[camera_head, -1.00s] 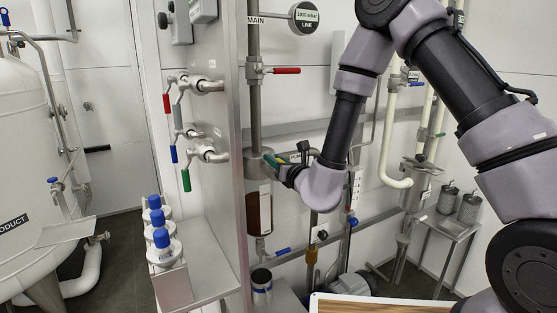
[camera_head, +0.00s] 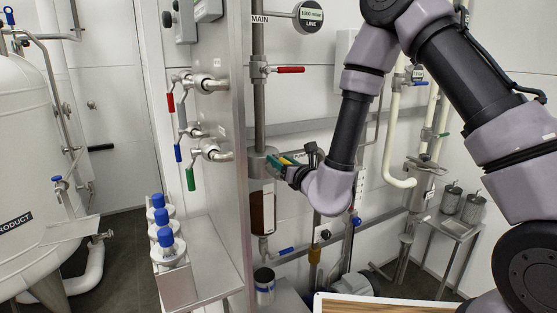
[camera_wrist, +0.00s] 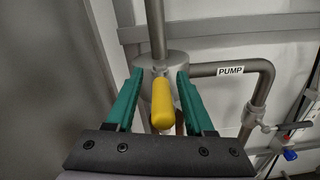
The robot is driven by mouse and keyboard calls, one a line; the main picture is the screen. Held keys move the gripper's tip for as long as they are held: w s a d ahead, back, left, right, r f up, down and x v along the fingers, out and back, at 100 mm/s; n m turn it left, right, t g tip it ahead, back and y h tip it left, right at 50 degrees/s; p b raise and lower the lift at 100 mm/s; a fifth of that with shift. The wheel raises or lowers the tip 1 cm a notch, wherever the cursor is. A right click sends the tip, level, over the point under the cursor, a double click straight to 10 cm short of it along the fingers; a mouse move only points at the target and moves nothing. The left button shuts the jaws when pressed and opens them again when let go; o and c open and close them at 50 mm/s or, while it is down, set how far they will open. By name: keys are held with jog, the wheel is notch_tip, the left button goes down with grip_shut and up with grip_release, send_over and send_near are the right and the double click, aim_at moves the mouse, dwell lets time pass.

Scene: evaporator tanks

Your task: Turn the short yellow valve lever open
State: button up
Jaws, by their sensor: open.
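The short yellow valve lever (camera_wrist: 163,103) shows in the middle of the wrist view, pointing toward the camera from a grey cylindrical fitting (camera_wrist: 146,61) on a vertical pipe. My gripper (camera_wrist: 158,75) is open, with one green finger on each side of the lever. Gaps show between the lever and both fingers, so they do not appear to touch it.
A pipe labelled PUMP (camera_wrist: 230,70) leaves the fitting to the right. A red lever (camera_head: 290,69) sits higher on the main pipe, and a blue lever (camera_head: 285,251) lower. A steel panel (camera_head: 226,120) with several valves stands close on the left.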

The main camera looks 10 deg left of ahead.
jog(key=v, duration=0.6)
jog(key=shift+w, duration=0.1)
